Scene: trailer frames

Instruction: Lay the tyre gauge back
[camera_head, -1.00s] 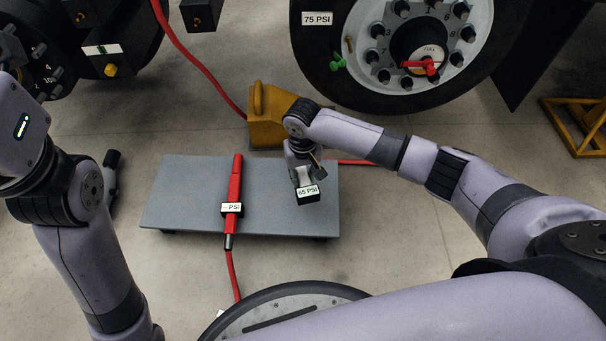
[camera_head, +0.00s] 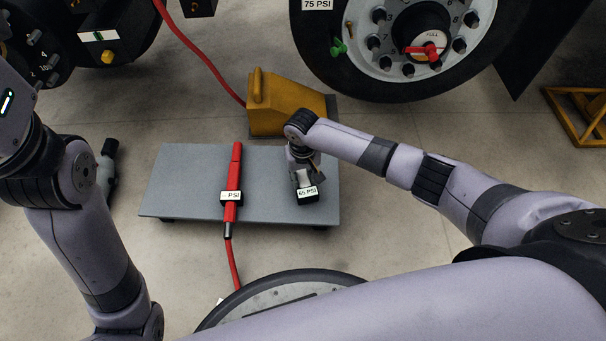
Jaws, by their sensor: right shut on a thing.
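The tyre gauge (camera_head: 307,194), a small black block with a white "65 PSI" display, is at the right part of the low grey board (camera_head: 180,190). My right gripper (camera_head: 303,178) is shut on it from above. The fingers are partly hidden by the wrist. The gauge is over the board or touching it; I cannot tell which. My left arm (camera_head: 100,240) stands at the left, and its gripper is not visible.
A red inflator (camera_head: 235,170) with a "PSI" display and hose lies across the middle of the board. Behind stand a yellow wheel chock (camera_head: 275,110) and a large wheel (camera_head: 375,75). A grey and dark object (camera_head: 108,165) is left of the board.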

